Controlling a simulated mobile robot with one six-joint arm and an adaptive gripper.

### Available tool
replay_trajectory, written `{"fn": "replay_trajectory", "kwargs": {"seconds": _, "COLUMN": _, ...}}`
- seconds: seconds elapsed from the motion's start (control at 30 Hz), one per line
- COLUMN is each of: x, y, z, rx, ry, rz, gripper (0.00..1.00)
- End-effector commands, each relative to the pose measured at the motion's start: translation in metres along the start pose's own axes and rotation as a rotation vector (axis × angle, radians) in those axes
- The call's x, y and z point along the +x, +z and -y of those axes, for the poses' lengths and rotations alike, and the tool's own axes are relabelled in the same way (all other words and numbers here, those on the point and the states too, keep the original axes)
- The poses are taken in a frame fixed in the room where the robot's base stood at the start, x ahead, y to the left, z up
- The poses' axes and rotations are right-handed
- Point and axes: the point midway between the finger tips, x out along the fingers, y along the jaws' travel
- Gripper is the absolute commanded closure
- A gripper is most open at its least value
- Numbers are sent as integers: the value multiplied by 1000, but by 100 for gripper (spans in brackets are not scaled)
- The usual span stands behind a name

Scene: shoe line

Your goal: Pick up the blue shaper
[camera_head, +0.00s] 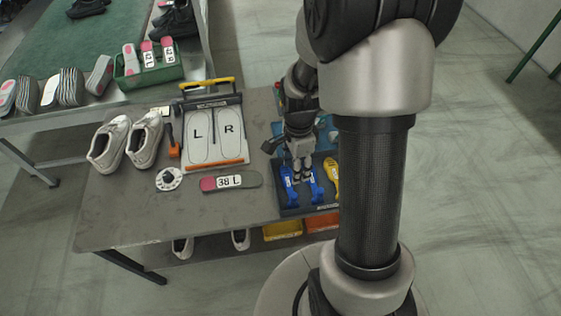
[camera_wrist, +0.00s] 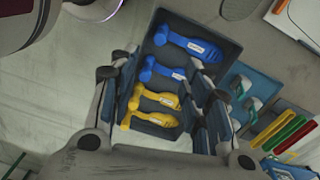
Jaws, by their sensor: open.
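Two blue shapers lie side by side in a dark tray (camera_head: 293,212) at the table's right side. In the head view one blue shaper (camera_head: 290,187) is at the left and the other blue shaper (camera_head: 316,187) is beside it. The wrist view shows them as the upper blue shaper (camera_wrist: 188,44) and the lower blue shaper (camera_wrist: 162,70), each with a white label. My gripper (camera_head: 301,172) is open and empty above the tray. In the wrist view its fingers (camera_wrist: 164,68) stand either side of the lower blue shaper; whether they touch it I cannot tell.
Yellow shapers (camera_wrist: 158,97) lie in the same tray, next to the blue ones. A blue tray with tools (camera_wrist: 245,88) adjoins it. An L/R board (camera_head: 216,138), white shoes (camera_head: 146,138) and a "38 L" insole (camera_head: 231,182) are left of the tray.

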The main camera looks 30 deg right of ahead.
Motion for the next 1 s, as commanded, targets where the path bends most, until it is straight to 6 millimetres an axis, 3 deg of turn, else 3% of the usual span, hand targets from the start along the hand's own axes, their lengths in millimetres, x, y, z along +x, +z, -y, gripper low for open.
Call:
{"fn": "replay_trajectory", "kwargs": {"seconds": 0.5, "x": 106, "y": 0, "z": -1, "rx": 4, "ry": 5, "rz": 1, "gripper": 56}}
{"fn": "replay_trajectory", "kwargs": {"seconds": 0.83, "x": 126, "y": -1, "z": 0, "rx": 4, "ry": 3, "rz": 0, "gripper": 56}}
{"fn": "replay_trajectory", "kwargs": {"seconds": 1.0, "x": 152, "y": -2, "z": 0, "rx": 3, "ry": 4, "rz": 1, "gripper": 56}}
